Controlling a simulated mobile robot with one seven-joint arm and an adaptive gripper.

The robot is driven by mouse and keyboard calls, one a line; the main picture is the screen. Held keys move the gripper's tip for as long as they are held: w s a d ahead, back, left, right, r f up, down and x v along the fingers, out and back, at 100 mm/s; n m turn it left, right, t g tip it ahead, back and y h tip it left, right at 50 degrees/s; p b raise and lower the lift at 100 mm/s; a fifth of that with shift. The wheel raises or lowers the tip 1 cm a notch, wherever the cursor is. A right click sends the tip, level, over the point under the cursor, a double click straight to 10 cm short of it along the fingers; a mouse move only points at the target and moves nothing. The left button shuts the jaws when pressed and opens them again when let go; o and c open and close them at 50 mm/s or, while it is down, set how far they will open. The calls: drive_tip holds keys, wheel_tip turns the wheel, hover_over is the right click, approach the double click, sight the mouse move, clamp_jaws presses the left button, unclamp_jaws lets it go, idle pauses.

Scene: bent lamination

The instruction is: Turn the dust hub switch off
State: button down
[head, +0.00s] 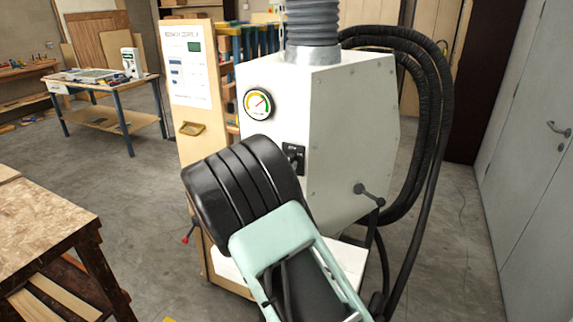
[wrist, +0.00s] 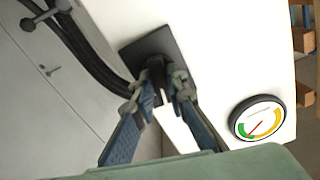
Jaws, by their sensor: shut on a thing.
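The dust hub (head: 340,140) is a white cabinet with a grey duct on top and a round gauge (head: 258,103) on its front. Its switch (head: 293,150) is a small black plate with a dark handle, below and right of the gauge. The wrist view shows the black switch plate (wrist: 150,50) close up. My gripper (wrist: 160,88) is shut on the switch handle, with one blue-grey finger on each side. The handle's exact angle is partly hidden by the fingers. In the head view my arm covers the lower front of the hub and hides most of the fingers.
Thick black hoses (head: 430,110) hang at the hub's right, near a lever (head: 369,194) on its side. A wooden sign panel (head: 190,100) stands at its left. A workbench (head: 45,225) is at the front left. Grey doors (head: 530,150) line the right, with open floor between.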

drive_tip(key=shift+n+p, duration=0.4)
drive_tip(key=shift+n, duration=0.7)
drive_tip(key=c, duration=1.9)
unclamp_jaws()
drive_tip(key=shift+c, duration=0.2)
drive_tip(key=v, duration=1.2)
drive_tip(key=shift+a+r, duration=0.1)
